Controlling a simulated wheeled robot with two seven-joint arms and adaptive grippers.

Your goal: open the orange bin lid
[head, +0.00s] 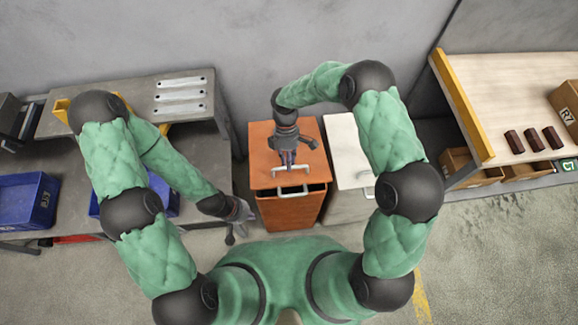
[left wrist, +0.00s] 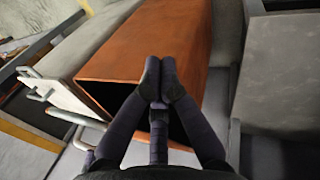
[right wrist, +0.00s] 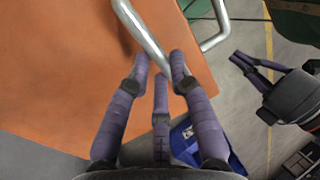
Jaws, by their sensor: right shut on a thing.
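The orange bin (head: 290,215) stands against the wall, its orange lid (head: 262,145) on top. A dark gap shows under the lid's front edge; I cannot tell how far the lid is raised. My right gripper (head: 289,164) is over the lid, shut on the metal lid handle (right wrist: 138,28), whose bar passes between its fingers in the right wrist view. A second metal bar shows at the bin's front (head: 292,193). My left gripper (head: 243,212) is low, left of the bin, fingertips together and empty. The left wrist view shows the bin's orange side (left wrist: 150,40) and dark opening beyond its fingers.
A white bin (head: 345,145) with a handle stands close on the right. A grey bench (head: 130,120) with metal brackets (head: 181,96) and blue crates (head: 27,198) is at left. A wooden-topped table (head: 510,90) is at right. Open floor lies in front.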

